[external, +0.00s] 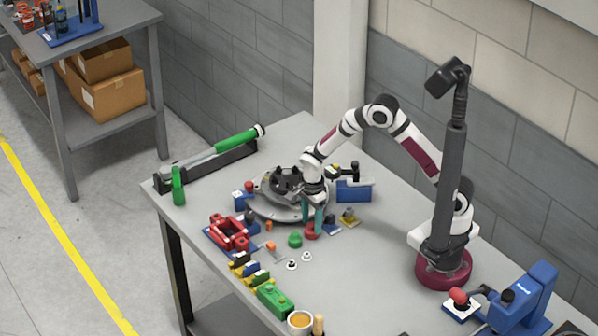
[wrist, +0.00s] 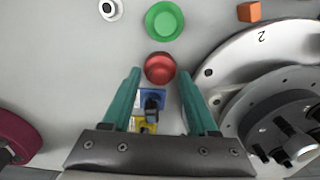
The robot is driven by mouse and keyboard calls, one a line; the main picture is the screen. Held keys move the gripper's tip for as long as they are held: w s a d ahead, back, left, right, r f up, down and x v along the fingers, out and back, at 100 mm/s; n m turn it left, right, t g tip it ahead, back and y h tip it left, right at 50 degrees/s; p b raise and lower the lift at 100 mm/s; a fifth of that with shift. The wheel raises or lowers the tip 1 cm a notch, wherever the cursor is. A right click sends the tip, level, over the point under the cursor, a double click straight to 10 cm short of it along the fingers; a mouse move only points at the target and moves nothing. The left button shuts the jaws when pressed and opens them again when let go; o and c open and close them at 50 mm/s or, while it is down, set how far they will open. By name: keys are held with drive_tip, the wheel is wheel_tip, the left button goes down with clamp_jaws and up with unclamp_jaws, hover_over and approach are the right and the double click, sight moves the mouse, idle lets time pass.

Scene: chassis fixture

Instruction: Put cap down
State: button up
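A round red cap (wrist: 159,68) lies between the tips of my gripper (wrist: 159,76) in the wrist view, with a narrow gap on each side. In the external view the red cap (external: 311,231) sits at table level under my gripper (external: 312,222). The teal fingers point down and stand apart. A green cap (wrist: 164,20) lies just beyond the red one; the external view also shows the green cap (external: 295,239) left of the fingers. Whether the red cap touches the table is hard to tell.
A grey round fixture (wrist: 245,60) with a dark hub stands close to the right finger in the wrist view. An orange block (wrist: 249,11) and a small white ring (wrist: 110,9) lie nearby. Blue and yellow parts (wrist: 150,105) show between the fingers. A red fixture (external: 230,233) stands left.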

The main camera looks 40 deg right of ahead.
sight(311, 225)
drive_tip(key=shift+r, duration=0.1)
wheel_tip(311, 225, up, 12)
drive_tip(key=s+d+r+n, duration=0.4)
drive_tip(key=s+d+r, duration=0.2)
drive_tip(key=d, duration=0.3)
drive_tip(key=s+d+n+y, duration=0.1)
drive_tip(key=s+d+n, duration=0.2)
drive_tip(key=s, duration=0.5)
drive_tip(key=s+d+n, duration=0.4)
drive_tip(key=s+n, duration=0.1)
drive_tip(key=s, duration=0.4)
drive_tip(key=shift+s+d+r+y, duration=0.2)
drive_tip(key=shift+d+r+y, duration=0.1)
drive_tip(key=shift+y, duration=0.1)
